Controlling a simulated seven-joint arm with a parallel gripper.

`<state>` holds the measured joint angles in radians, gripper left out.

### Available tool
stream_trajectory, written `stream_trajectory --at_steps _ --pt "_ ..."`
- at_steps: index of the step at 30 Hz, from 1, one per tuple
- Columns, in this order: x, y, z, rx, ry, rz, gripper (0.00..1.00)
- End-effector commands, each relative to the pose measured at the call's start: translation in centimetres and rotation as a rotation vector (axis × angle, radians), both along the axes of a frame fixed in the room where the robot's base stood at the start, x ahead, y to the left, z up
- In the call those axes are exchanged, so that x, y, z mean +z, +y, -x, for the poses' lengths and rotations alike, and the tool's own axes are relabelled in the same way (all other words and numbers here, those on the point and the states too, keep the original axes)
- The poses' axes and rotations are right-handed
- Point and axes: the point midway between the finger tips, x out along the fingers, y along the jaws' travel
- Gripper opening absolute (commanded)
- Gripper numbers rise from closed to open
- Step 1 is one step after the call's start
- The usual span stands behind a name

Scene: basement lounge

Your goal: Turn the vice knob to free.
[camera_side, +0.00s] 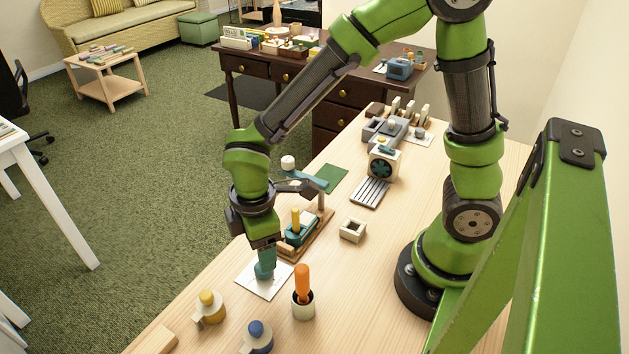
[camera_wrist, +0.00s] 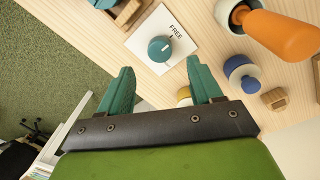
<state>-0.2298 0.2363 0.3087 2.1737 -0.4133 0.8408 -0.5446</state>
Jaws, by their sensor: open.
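The round teal knob (camera_wrist: 160,48) sits on a white card (camera_wrist: 150,28) printed with the word FREE and a short black tick. A pale line on the knob's top is small and its exact direction is hard to read. My gripper (camera_wrist: 162,88) is open, with its two teal fingers apart and nothing seen between them. In the side view my gripper (camera_side: 265,265) points down over the white card (camera_side: 252,281); the knob cannot be told apart from the teal fingers there. A teal vice-like device (camera_side: 299,233) with a yellow upright piece stands on a wooden base just behind.
An orange-handled tool (camera_side: 302,282) stands in a pale cup (camera_side: 303,307) right of the card. A yellow-topped piece (camera_side: 209,306) and a blue-topped piece (camera_side: 257,337) stand in front. A small square block (camera_side: 352,230) lies to the right. A grey machine (camera_side: 384,162) stands farther back.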

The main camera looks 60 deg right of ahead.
Motion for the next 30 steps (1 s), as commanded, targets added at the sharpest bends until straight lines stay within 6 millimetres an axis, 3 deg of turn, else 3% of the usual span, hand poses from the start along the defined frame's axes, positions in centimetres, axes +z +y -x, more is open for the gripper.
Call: stream_trajectory --at_steps 6,13,19,30 --pt "5.6 0.2 0.2 -0.002 -0.008 -0.002 0.65" --pt "9.7 0.3 0.4 -0.001 -0.004 -0.001 0.65" --pt "11.0 0.4 0.6 -0.001 -0.001 -0.001 0.65" --pt "11.1 0.4 0.6 -0.012 -0.002 -0.001 0.65"
